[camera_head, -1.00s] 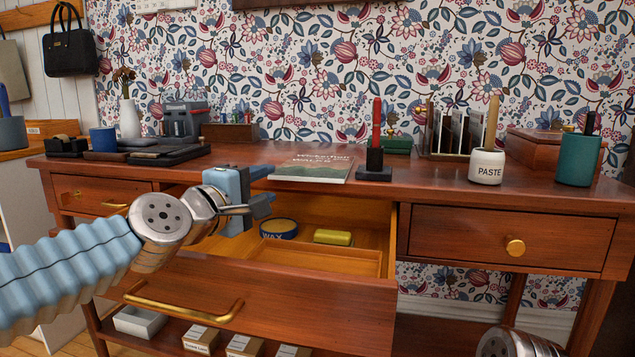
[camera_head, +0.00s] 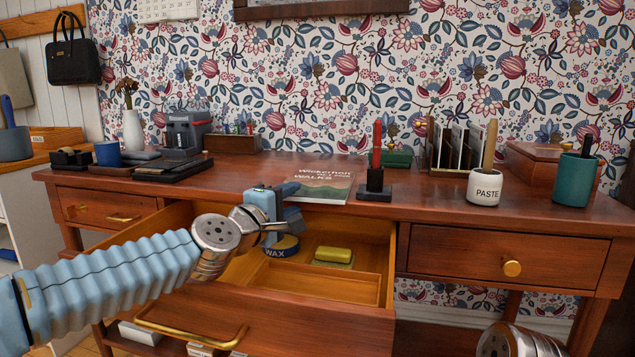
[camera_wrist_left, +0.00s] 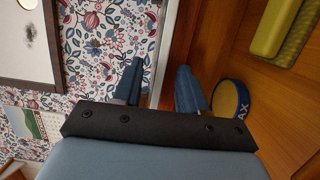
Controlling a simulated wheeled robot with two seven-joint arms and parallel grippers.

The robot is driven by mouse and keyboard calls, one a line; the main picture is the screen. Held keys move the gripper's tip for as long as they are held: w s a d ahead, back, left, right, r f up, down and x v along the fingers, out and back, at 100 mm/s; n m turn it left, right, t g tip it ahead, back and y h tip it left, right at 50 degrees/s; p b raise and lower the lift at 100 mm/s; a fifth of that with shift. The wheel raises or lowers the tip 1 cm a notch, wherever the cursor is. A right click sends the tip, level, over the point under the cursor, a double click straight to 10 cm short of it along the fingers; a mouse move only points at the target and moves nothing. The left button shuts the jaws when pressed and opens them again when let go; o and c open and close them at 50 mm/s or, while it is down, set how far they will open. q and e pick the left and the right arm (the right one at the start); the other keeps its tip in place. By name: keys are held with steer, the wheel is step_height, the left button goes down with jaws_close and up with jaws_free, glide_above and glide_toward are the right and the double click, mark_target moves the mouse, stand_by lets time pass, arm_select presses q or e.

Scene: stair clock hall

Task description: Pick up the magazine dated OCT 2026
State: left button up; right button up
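The magazine (camera_head: 325,184) lies flat near the front edge of the desk. Its cover reads "Wickerton WALKS" with "OCT 2026" in small print, above green and reddish hills. My left gripper (camera_head: 292,205) is at its front left corner, at desk-edge height, and hides part of that corner. In the left wrist view the gripper (camera_wrist_left: 160,85) is open, its two blue fingers apart. A thin pale strip and brown wood show between and beyond them; I cannot tell whether the magazine lies between the fingers. My right gripper is out of view.
An open drawer (camera_head: 345,284) below holds a wax tin (camera_head: 281,247) and a yellow block (camera_head: 333,254). A black stand with a red upright (camera_head: 375,180) stands just right of the magazine. A paste jar (camera_head: 485,188) and teal cup (camera_head: 573,180) are further right.

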arm_select(q)
jaws_close()
